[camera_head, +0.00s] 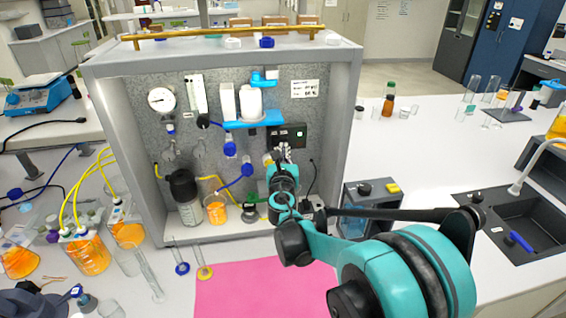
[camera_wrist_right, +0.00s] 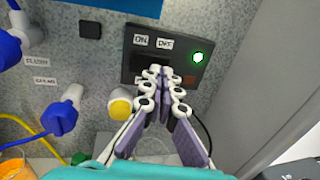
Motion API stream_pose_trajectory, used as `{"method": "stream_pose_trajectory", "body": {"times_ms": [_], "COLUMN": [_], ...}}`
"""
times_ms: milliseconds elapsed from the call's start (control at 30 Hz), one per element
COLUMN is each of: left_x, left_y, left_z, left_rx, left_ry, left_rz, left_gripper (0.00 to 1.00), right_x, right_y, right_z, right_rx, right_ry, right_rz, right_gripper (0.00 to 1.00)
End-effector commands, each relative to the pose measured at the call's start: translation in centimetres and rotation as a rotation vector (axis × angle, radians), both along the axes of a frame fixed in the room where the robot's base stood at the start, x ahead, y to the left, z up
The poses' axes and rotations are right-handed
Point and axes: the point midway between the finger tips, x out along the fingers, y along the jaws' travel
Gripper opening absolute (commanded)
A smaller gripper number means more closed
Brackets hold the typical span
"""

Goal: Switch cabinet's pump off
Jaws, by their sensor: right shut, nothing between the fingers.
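The cabinet (camera_head: 100,72) is an open grey box with a speckled back wall. A black switch panel (camera_head: 299,131) is on that wall, right of centre. In the right wrist view the panel (camera_wrist_right: 128,62) carries the labels ON and OFF, and a green light (camera_wrist_right: 198,57) on it is lit. My right gripper (camera_head: 283,157) is inside the cabinet in front of the panel. In the right wrist view its closed fingertips (camera_wrist_right: 158,74) are at the panel just below the labels. They hide most of the switch, so its position and any contact cannot be told. My left gripper is not in view.
A yellow-capped knob (camera_wrist_right: 121,103) and a blue valve (camera_wrist_right: 57,118) are left of my right gripper. A dark bottle (camera_head: 186,196) and an orange-filled beaker (camera_head: 216,209) stand on the cabinet floor. The cabinet's right wall (camera_head: 343,120) is close. A pink mat (camera_head: 235,290) lies in front.

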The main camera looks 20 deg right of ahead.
Motion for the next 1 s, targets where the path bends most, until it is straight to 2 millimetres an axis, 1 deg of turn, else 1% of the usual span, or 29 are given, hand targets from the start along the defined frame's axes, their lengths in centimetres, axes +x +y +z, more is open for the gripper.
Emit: {"method": "stream_pose_trajectory", "body": {"times_ms": [33,100,200,533,633,733,1000], "left_x": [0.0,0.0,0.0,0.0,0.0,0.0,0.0], "left_y": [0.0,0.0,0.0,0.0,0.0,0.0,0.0], "left_z": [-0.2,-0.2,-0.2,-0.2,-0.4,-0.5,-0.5], "left_rx": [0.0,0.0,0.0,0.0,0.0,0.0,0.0], "left_ry": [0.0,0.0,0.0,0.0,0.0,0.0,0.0], "left_rz": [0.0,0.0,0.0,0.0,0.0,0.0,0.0], "left_gripper": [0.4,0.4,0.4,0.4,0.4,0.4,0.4], "right_x": [0.5,1.0,1.3,1.4,1.9,2.3,2.4], "right_y": [-0.3,-0.5,-0.6,-0.7,-1.2,-2.3,-2.3], "right_z": [-0.1,0.0,0.0,0.0,0.0,0.0,0.1], "right_rx": [0.0,0.0,0.0,0.001,0.001,0.001,0.001], "right_ry": [0.0,0.0,0.0,0.0,0.0,0.0,0.0], "right_rz": [-0.001,0.0,0.001,0.0,-0.001,-0.003,-0.001], "right_gripper": [0.0,0.0,0.0,0.0,0.0,0.0,0.0]}}
